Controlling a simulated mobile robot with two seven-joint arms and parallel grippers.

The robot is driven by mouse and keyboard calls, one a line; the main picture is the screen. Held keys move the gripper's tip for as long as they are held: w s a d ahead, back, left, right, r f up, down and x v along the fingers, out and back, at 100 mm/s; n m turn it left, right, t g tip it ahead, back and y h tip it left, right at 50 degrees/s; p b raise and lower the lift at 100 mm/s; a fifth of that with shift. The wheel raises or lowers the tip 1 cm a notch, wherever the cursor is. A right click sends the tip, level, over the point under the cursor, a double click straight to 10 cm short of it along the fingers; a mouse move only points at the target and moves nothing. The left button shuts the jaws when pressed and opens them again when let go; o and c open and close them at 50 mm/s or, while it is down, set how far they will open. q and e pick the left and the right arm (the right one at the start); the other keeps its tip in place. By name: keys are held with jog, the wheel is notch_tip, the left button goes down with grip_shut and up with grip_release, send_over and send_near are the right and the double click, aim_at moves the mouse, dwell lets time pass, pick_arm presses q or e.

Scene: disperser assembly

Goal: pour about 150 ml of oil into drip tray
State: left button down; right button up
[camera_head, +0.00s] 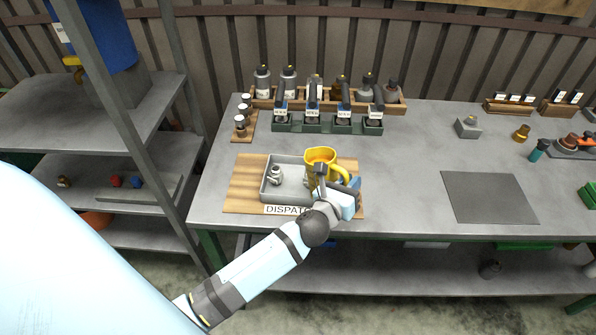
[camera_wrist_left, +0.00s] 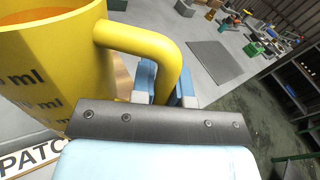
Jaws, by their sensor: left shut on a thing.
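A yellow measuring jug (camera_head: 318,161) with dark ml marks is at the right end of the grey drip tray (camera_head: 265,186). My left gripper (camera_head: 338,181) is shut on its handle, at the jug's right side. In the left wrist view the jug (camera_wrist_left: 62,85) fills the left side, and the blue fingers of my left gripper (camera_wrist_left: 165,85) close around the handle. The jug looks close to upright; I cannot tell whether it touches the tray. Its inside looks orange; the oil level is unclear. A small metal part (camera_head: 274,175) is in the tray's left part. My right gripper is not in view.
The tray is on a wooden board (camera_head: 240,190) with a DISPATCH label (camera_head: 287,210). Behind stand a green rack (camera_head: 290,126) of dark labelled items and a wooden crate (camera_head: 396,104) of bottles. A dark mat (camera_head: 490,197) lies to the right; the bench between is clear.

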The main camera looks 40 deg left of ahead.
aim_at(333, 167)
pick_arm(q)
jog(key=shift+w+a+r+n+p, duration=0.15)
jog(key=shift+a+r+n+p, duration=0.4)
jog(key=shift+r+n+p, duration=0.2)
jog(key=shift+w+a+r+n+g+p, duration=0.15)
jog(key=shift+a+r+n+p, duration=0.25)
jog(key=shift+a+n, duration=0.15)
jog(key=shift+w+a+r+n+g+p, duration=0.1)
jog(key=shift+a+r+n+g+p, duration=0.05)
jog(key=shift+a+r+n+p, duration=0.3)
jog(key=shift+a+n, duration=0.25)
jog(key=shift+w+a, duration=0.1)
jog(key=shift+a+r+n, duration=0.25)
jog(key=shift+a+n, duration=0.1)
jog(key=shift+n, duration=0.05)
jog(key=shift+w+a+r+n, duration=0.1)
jog(key=shift+n, duration=0.2)
jog(key=shift+a+p, duration=0.1)
jog(key=shift+p, duration=0.2)
jog(key=shift+a+r+n+h, duration=0.1)
jog(key=shift+n+h, duration=0.2)
jog(key=shift+h, duration=0.1)
